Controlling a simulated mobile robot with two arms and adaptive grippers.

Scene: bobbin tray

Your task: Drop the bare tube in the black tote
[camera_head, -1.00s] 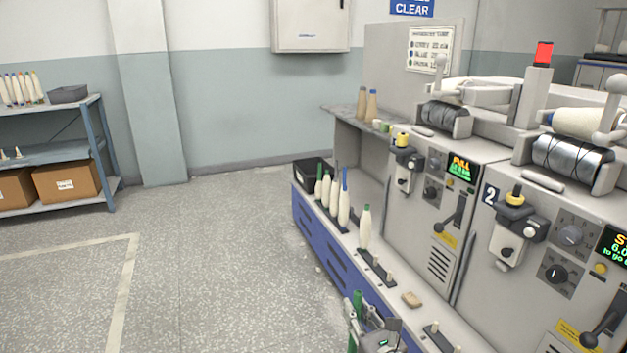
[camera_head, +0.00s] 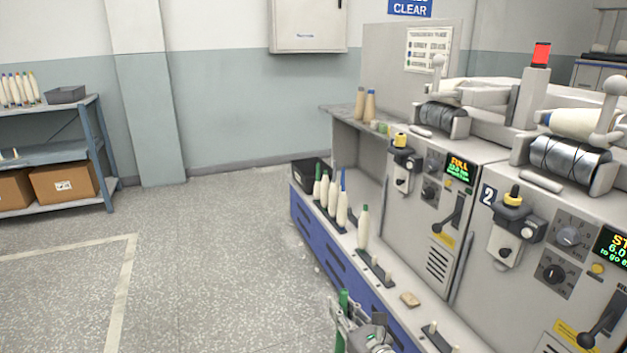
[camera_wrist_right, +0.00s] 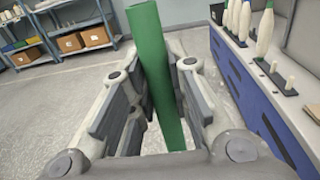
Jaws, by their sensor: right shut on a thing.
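My right gripper (camera_head: 362,322) is at the bottom of the head view, just left of the bench's front edge. It is shut on a bare green tube (camera_head: 342,308), which stands nearly upright in the fingers. In the right wrist view the green tube (camera_wrist_right: 157,70) passes between the finger pads, with no yarn on it. The black tote (camera_head: 311,173) sits at the far left end of the bench, well beyond my gripper; its inside is hard to make out. My left gripper is not in view.
On the blue-fronted bench (camera_head: 335,270), several wound bobbins (camera_head: 342,205) stand on pegs between my gripper and the tote. A small tan block (camera_head: 410,299) lies on the bench. Winding machines (camera_head: 430,185) rise behind. The floor to the left is clear.

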